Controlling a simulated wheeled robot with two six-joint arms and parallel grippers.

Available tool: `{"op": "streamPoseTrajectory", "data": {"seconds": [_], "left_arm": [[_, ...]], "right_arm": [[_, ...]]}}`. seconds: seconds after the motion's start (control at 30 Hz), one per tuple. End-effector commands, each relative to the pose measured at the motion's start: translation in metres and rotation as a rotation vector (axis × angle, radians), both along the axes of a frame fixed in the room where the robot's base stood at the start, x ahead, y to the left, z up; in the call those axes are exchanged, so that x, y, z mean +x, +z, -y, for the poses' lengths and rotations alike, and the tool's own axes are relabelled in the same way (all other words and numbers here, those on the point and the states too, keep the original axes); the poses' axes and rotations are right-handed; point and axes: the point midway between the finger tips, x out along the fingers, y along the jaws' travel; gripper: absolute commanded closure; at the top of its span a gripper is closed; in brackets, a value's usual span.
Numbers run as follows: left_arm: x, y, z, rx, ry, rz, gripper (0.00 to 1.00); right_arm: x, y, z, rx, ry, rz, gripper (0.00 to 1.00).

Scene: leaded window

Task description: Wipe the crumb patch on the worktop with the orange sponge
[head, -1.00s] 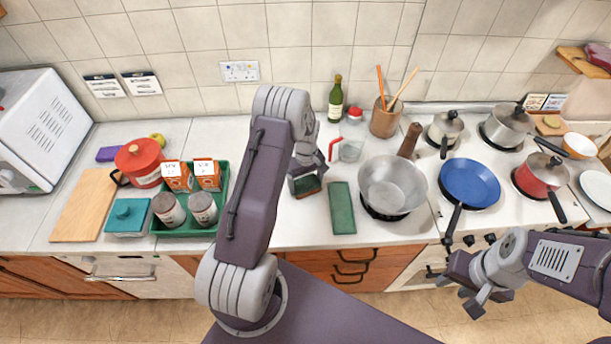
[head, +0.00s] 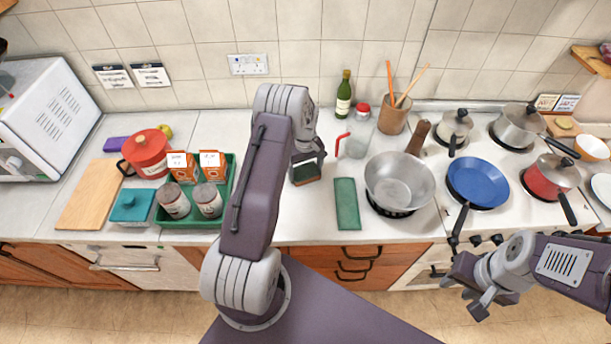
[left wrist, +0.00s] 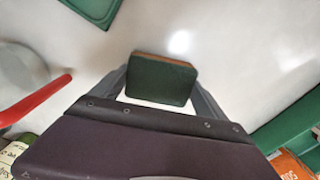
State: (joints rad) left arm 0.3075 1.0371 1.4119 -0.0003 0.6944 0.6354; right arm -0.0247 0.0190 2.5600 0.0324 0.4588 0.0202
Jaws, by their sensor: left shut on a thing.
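My left gripper (head: 307,166) is shut on a sponge (head: 306,175) above the worktop (head: 318,222), left of the green mat. In the left wrist view the sponge (left wrist: 160,80) shows a dark green face and a thin orange edge, between the two fingers of the left gripper (left wrist: 160,88). I cannot tell whether it touches the worktop. I make out no crumb patch in either view; my left arm hides part of the worktop. My right gripper (head: 488,298) hangs empty in front of the stove, and its jaw opening is unclear.
A green mat (head: 347,205) and a steel pan (head: 399,182) lie to the right. A glass with a red straw (head: 354,147), a bottle (head: 343,97) and a utensil pot (head: 392,118) stand behind. A green tray (head: 188,223) of cartons and jars is left.

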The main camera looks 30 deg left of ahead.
Motion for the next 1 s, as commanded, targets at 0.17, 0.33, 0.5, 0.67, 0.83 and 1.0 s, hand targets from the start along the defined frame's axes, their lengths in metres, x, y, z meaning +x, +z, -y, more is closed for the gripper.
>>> {"op": "streamPoseTrajectory", "data": {"seconds": [0.17, 0.33, 0.5, 0.67, 0.83, 1.0], "left_arm": [[0.005, -0.001, -0.004, 0.001, 0.0, 0.003, 0.59], [0.021, -0.002, -0.013, 0.001, 0.0, 0.003, 0.59], [0.029, 0.001, -0.018, 0.001, 0.0, 0.002, 0.59], [0.031, 0.001, -0.019, 0.001, 0.0, 0.002, 0.59], [0.046, -0.004, -0.028, 0.001, 0.001, 0.003, 0.59], [0.056, -0.003, -0.035, 0.001, 0.0, 0.002, 0.59]], "right_arm": [[0.0, -0.004, 0.0, 0.0, 0.0, 0.0, 0.64], [0.0, -0.012, 0.0, 0.0, 0.0, 0.0, 0.64], [0.0, -0.014, 0.0, 0.0, 0.0, 0.0, 0.64], [0.0, -0.016, 0.0, 0.0, 0.0, 0.0, 0.64], [0.0, -0.029, 0.0, 0.0, 0.0, 0.0, 0.64], [0.0, -0.035, 0.0, 0.0, 0.0, 0.0, 0.64]]}}
